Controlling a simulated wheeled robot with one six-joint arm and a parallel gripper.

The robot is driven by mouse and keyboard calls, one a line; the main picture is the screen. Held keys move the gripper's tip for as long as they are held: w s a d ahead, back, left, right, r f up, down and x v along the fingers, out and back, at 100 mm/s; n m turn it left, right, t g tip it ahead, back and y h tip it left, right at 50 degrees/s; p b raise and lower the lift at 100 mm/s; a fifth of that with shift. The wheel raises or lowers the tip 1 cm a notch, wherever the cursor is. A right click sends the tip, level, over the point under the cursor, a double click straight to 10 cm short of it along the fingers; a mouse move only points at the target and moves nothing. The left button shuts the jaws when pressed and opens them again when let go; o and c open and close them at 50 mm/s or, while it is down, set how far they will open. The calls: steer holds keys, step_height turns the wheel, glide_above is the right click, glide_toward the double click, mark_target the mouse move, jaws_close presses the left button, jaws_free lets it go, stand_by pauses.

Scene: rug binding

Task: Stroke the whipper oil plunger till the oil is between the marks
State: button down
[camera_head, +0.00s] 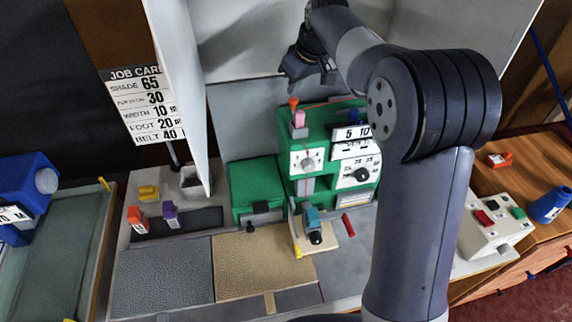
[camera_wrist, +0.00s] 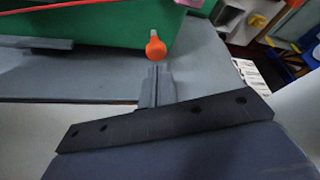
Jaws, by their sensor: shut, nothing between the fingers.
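The green machine (camera_head: 318,140) stands at the back of the bench, with two white dials on its front. In the wrist view the orange knob (camera_wrist: 155,48) sits on a short pale stem just beyond my fingertips. My gripper (camera_head: 308,78) is above the machine, near the knob. In the wrist view my gripper (camera_wrist: 158,72) has its fingers together and empty, apart from the knob in the picture. I cannot make out an oil level or its marks.
A white panel (camera_head: 178,70) stands left of the machine beside the job card (camera_head: 140,105). A lower green box (camera_head: 256,187) adjoins the machine. Clamps with a red handle (camera_head: 348,225) stand in front. Grey and tan mats (camera_head: 262,265) cover the front bench. A button box (camera_head: 492,222) is at right.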

steer(key=shift+f, duration=0.15)
steer(key=shift+f+b, duration=0.75)
steer(key=shift+f, duration=0.25)
step_height(320, 180, up, 6)
steer(key=p, duration=0.5)
steer(key=shift+r+p, duration=0.1)
steer(key=shift+p, duration=0.3)
steer(key=shift+d, duration=0.15)
